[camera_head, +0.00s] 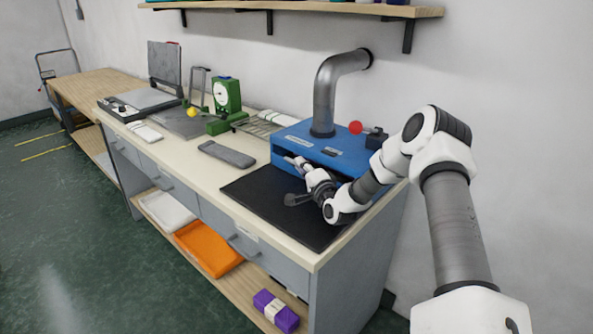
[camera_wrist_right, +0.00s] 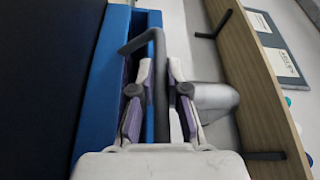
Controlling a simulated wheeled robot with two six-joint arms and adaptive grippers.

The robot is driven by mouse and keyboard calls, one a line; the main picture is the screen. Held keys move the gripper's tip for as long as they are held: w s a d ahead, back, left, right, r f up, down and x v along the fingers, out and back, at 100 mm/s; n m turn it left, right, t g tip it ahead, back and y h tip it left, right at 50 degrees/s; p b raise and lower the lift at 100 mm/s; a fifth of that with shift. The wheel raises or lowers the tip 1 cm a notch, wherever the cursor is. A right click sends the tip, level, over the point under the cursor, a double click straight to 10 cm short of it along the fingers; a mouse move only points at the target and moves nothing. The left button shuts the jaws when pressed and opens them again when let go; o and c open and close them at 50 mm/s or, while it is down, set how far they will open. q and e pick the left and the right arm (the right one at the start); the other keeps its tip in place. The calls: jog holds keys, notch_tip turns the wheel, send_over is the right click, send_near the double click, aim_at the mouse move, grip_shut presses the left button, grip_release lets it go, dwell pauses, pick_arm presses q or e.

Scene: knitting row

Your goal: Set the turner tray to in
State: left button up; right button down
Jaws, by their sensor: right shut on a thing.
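The turner is a blue box (camera_head: 345,156) at the right end of the workbench, with a dark slot along its front. Its blue edge also shows in the wrist view (camera_wrist_right: 102,75). My right gripper (camera_head: 294,162) is at the front of this slot. In the wrist view, my right gripper (camera_wrist_right: 160,75) is shut on a dark grey bent bar handle (camera_wrist_right: 158,95), which runs between the fingers and bends left at its end. The tray itself is mostly hidden by the box and my arm, so how far it sits inside cannot be told. My left gripper is out of view.
A black mat (camera_head: 262,207) lies on the bench in front of the turner. A grey pipe (camera_head: 325,92) rises from the box to the wall. A red ball knob (camera_head: 355,128) stands on top. A grey flat piece (camera_head: 227,154) and a green dial device (camera_head: 227,100) are left.

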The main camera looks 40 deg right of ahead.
jog(key=shift+d+r, duration=0.15)
jog(key=c, duration=1.5)
grip_release()
jog(key=o, duration=0.3)
jog(key=shift+d, duration=0.1)
jog(key=v, duration=0.7)
jog(key=shift+s+d, duration=0.1)
jog(key=shift+s, duration=0.2)
jog(key=shift+f, duration=0.25)
